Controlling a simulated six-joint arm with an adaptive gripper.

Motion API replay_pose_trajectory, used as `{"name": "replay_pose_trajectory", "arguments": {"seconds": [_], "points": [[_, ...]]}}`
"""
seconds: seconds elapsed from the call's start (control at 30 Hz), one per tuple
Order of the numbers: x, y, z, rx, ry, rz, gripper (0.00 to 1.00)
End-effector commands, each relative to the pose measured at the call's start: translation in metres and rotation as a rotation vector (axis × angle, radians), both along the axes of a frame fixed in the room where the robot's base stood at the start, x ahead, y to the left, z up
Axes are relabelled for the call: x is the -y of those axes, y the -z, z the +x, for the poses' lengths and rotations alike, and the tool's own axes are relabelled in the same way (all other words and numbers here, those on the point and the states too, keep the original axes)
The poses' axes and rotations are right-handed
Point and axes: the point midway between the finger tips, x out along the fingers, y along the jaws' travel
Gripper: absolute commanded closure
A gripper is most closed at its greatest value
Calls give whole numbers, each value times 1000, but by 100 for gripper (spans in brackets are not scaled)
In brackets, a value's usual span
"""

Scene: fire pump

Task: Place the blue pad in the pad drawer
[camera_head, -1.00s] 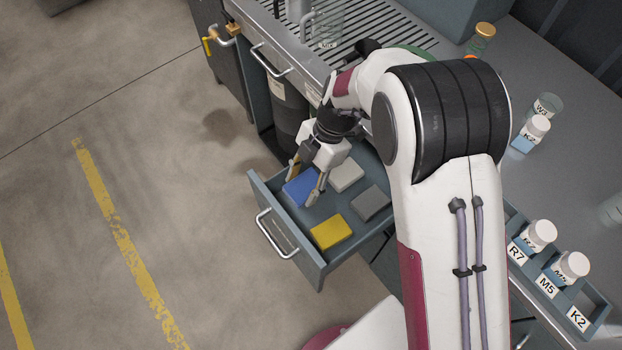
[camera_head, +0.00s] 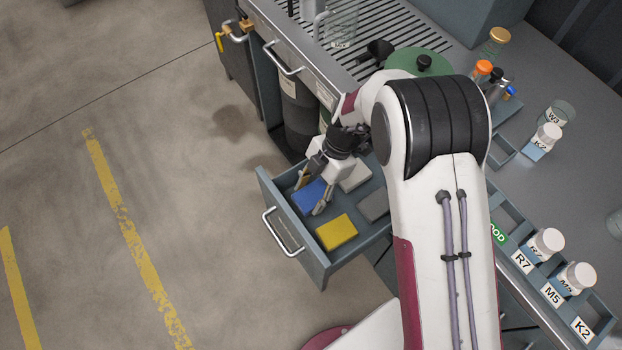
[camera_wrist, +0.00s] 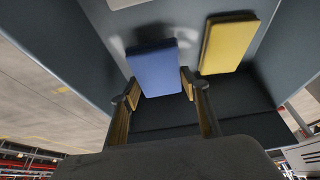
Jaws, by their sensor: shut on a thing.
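The blue pad (camera_head: 309,195) is in the open pad drawer (camera_head: 318,266), toward its front left corner. My gripper (camera_head: 311,194) reaches down into the drawer with one finger on either side of the blue pad. In the wrist view the blue pad (camera_wrist: 155,70) lies between the two fingertips (camera_wrist: 160,88), which are shut on its sides. Whether the pad touches the drawer floor is hard to tell.
A yellow pad (camera_head: 336,232), a white pad (camera_head: 355,178) and a grey pad (camera_head: 374,204) lie in the same drawer. The drawer handle (camera_head: 281,233) sticks out over the floor. Labelled bottles stand in a rack (camera_head: 592,331) at right.

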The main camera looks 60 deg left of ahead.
Motion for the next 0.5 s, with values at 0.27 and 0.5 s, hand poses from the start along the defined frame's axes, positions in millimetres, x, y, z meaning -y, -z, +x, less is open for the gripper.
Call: {"name": "replay_pose_trajectory", "arguments": {"seconds": [0.27, 0.5], "points": [[0, 21, 0, 0, 0, -1, 70], [0, 22, 0, 1, 0, 0, 70]]}}
